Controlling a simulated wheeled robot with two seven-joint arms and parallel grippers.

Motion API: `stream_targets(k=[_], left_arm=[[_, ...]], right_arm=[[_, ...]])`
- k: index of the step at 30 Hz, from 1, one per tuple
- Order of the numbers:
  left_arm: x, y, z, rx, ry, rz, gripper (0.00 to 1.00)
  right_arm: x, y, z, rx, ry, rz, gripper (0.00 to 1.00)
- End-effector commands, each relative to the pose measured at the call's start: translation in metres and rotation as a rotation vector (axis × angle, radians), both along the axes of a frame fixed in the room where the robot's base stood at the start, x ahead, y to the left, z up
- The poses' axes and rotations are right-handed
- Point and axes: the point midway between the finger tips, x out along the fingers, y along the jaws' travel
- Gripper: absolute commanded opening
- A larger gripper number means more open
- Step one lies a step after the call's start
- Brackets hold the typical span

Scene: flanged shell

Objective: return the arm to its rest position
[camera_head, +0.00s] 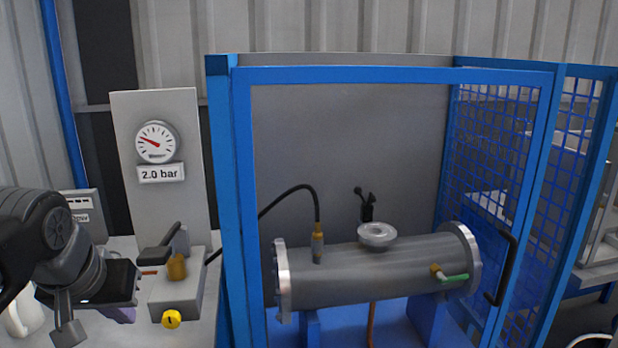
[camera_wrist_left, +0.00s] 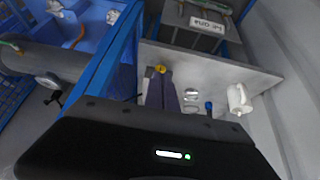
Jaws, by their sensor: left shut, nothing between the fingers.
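My left arm comes in from the left in the head view, over the bench beside the blue cage. Its dark left gripper (camera_head: 122,315) is shut and empty, pointing down left of the valve block (camera_head: 178,295) with the yellow knob (camera_head: 171,319). In the left wrist view the shut purple-grey fingers (camera_wrist_left: 161,80) lie together, with the yellow knob (camera_wrist_left: 160,69) showing just past their tips. I cannot tell whether they touch anything. The bench below the gripper is partly hidden by it. My right gripper is in neither view.
A gauge panel (camera_head: 160,215) reading 2.0 bar stands behind the valve block. The blue cage frame (camera_head: 232,180) rises close at the right, with a grey flanged shell (camera_head: 365,270) inside.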

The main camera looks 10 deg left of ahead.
Motion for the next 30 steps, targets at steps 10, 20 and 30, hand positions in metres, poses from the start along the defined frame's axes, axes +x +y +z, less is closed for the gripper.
stream_targets(k=[10, 20, 30], left_arm=[[0.052, -0.026, -0.068, -0.077, 0.049, -0.093, 0.0], [0.097, -0.104, -0.224, -0.25, 0.15, -0.217, 0.0], [-0.01, -0.229, -0.437, -0.441, 0.338, -0.243, 0.0]], right_arm=[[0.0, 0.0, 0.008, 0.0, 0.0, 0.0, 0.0], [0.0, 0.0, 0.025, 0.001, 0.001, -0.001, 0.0], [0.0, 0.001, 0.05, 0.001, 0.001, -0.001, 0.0]])
